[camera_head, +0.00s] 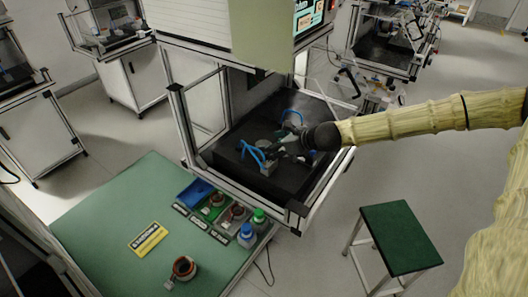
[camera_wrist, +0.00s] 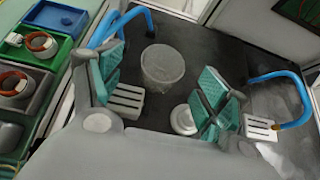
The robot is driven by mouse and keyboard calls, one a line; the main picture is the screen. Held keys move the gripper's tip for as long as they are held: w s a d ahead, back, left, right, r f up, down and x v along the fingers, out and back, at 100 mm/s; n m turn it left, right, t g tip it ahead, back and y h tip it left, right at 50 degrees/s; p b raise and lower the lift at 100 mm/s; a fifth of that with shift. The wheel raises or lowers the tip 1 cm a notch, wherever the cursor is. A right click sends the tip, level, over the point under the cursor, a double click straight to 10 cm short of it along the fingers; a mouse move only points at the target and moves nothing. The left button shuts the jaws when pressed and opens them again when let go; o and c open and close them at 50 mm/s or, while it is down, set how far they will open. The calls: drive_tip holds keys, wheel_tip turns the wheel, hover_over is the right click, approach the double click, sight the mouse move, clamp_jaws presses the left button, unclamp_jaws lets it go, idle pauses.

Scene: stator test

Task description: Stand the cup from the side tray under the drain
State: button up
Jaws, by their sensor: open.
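A translucent grey round cup (camera_wrist: 163,68) stands on the dark floor of the test stand (camera_head: 238,135) in the wrist view. It lies between and beyond my two green-padded fingers, apart from both. My gripper (camera_wrist: 163,82) is open and empty. In the head view my gripper (camera_head: 288,142) is inside the open-fronted stand, low over its floor, and partly covers what lies there. I cannot clearly pick out the drain. A small white round part (camera_wrist: 183,119) sits near the right finger.
Blue hoses with pale slotted blocks flank the gripper, one left (camera_wrist: 120,22) and one right (camera_wrist: 290,88). A green table (camera_head: 110,215) left of the stand carries blue (camera_head: 193,192), green and grey bins, bottles and a yellow sign (camera_head: 148,239). A green-topped stool (camera_head: 400,238) stands right.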

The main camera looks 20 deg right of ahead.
sight(258, 145)
drive_tip(key=shift+p+x, duration=0.65)
drive_tip(key=shift+x, duration=0.6)
drive_tip(key=shift+w+p+x, duration=0.2)
drive_tip(key=shift+p+x, duration=0.15)
drive_tip(key=shift+x, duration=1)
drive_tip(key=shift+d+r, duration=0.1)
drive_tip(key=shift+d, duration=0.05)
drive_tip(key=c, duration=1.1)
drive_tip(key=shift+o, duration=0.2)
drive_tip(key=shift+r, duration=0.1)
